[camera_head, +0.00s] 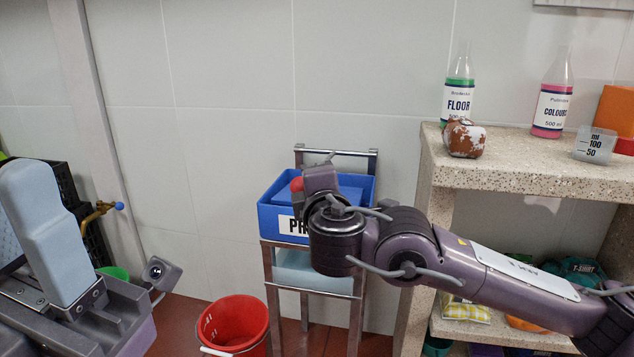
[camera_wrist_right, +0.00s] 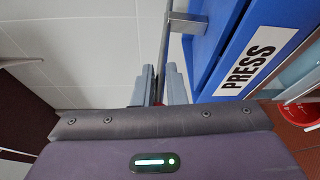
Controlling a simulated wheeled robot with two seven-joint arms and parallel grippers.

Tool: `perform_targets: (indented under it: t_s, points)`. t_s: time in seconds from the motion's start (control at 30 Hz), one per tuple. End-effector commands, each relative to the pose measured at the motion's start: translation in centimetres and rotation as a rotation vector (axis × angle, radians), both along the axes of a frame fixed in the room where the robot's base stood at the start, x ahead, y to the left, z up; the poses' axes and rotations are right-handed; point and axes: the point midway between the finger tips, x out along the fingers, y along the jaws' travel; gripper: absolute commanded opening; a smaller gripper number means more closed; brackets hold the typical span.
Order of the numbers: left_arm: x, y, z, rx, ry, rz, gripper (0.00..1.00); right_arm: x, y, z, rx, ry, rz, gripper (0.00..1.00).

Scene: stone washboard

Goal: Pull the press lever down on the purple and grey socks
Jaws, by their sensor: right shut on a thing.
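The blue press box (camera_head: 285,221) stands on a metal frame in the middle of the head view, and its PRESS label shows in the right wrist view (camera_wrist_right: 253,62). My right gripper (camera_head: 312,181) is at the top of the box, beside a red lever end (camera_head: 297,184). In the right wrist view its fingers (camera_wrist_right: 160,88) are closed around the lever, a thin metal bar (camera_wrist_right: 163,45) with a red part low between them. My left gripper (camera_head: 40,225) is large at the left edge; its finger gap is partly cut off. No socks are visible; the box's inside is mostly hidden.
A red bucket (camera_head: 236,325) stands on the floor before the frame. A stone shelf (camera_head: 530,183) at right holds a FLOOR bottle (camera_head: 458,102), a COLOURS bottle (camera_head: 552,105) and a measuring cup (camera_head: 594,146). A brass tap (camera_head: 99,213) is at left. The wall is close behind the press.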

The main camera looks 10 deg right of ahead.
Motion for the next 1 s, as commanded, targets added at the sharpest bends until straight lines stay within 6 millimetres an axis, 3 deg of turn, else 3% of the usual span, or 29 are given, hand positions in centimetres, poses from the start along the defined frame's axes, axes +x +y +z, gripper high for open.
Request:
perform_targets:
  t_s: [0.03,0.1,0.13,0.3,0.57,1.0]
  points:
    - [0.0,0.0,-0.3,0.0,0.0,0.0,0.36,-0.7,1.7,-3.7,-0.052,0.055,0.048,0.0]
    - [0.0,0.0,-0.3,0.0,0.0,0.0,0.36,-0.7,1.7,-3.7,-0.052,0.055,0.048,0.0]
    - [0.0,0.0,-0.3,0.0,0.001,0.0,0.36,-0.7,1.7,-3.7,-0.052,0.055,0.048,0.14]
    - [0.0,0.0,-0.3,0.0,0.001,0.001,0.36,-0.7,1.7,-3.6,-0.052,0.055,0.048,0.33]
    - [0.1,0.0,0.0,0.001,0.002,0.002,0.36,-0.6,0.8,-2.4,-0.035,0.038,0.02,0.33]
    - [0.0,0.0,1.4,0.0,0.001,0.001,0.36,-3.4,0.6,-1.4,-0.032,0.036,0.02,0.33]
